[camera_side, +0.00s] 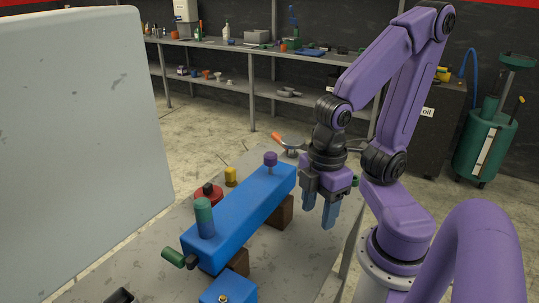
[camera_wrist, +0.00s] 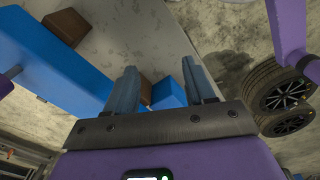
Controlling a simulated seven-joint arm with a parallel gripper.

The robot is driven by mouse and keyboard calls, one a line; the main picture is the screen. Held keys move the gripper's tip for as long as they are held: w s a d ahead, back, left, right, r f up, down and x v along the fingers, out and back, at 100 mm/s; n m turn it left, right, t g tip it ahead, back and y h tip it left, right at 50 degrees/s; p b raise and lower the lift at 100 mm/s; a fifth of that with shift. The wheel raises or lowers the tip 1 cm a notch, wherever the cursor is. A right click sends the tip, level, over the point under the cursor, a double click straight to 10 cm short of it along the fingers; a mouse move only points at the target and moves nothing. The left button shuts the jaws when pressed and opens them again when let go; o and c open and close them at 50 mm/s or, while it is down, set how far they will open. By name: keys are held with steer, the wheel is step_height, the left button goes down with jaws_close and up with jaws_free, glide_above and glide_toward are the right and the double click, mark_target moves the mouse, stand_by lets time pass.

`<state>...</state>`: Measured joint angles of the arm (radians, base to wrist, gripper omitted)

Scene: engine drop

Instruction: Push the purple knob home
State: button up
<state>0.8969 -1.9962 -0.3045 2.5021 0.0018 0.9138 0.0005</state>
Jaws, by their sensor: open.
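The purple knob (camera_side: 270,159) stands upright on a thin pale stem at the far end of the long blue block (camera_side: 243,213) in the side view. A short length of stem shows between knob and block. My gripper (camera_side: 320,208) is to the right of the knob, apart from it, pointing down with its blue fingers beside the block's far end. In the wrist view my gripper (camera_wrist: 160,66) is open, with no object held between the fingers. The long blue block (camera_wrist: 50,62) runs along the left there. A small purple bit at its left edge may be the knob.
The block rests on brown supports (camera_side: 280,211) on a grey table (camera_side: 300,262). A green cylinder (camera_side: 204,218), a red knob (camera_side: 208,193) and a yellow cap (camera_side: 231,177) are near it. A small blue block (camera_side: 228,289) is at front. A large pale panel (camera_side: 80,130) stands left.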

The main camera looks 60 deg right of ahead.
steer(key=shift+w+r, duration=0.1)
steer(key=shift+w, duration=0.1)
steer(key=c, duration=0.9)
steer(key=w+r+m, duration=0.2)
steer(key=w, duration=0.1)
steer(key=w+r, duration=0.1)
steer(key=w, duration=0.1)
steer(key=shift+r+m, duration=0.15)
steer(key=shift+m, duration=0.25)
jaws_close()
step_height(320, 180, up, 14)
steer(key=f+m, duration=0.1)
steer(key=m, duration=0.9)
glide_above(271, 154)
step_height(271, 154, down, 14)
steer(key=shift+w+r, duration=0.1)
steer(key=shift+r, duration=0.15)
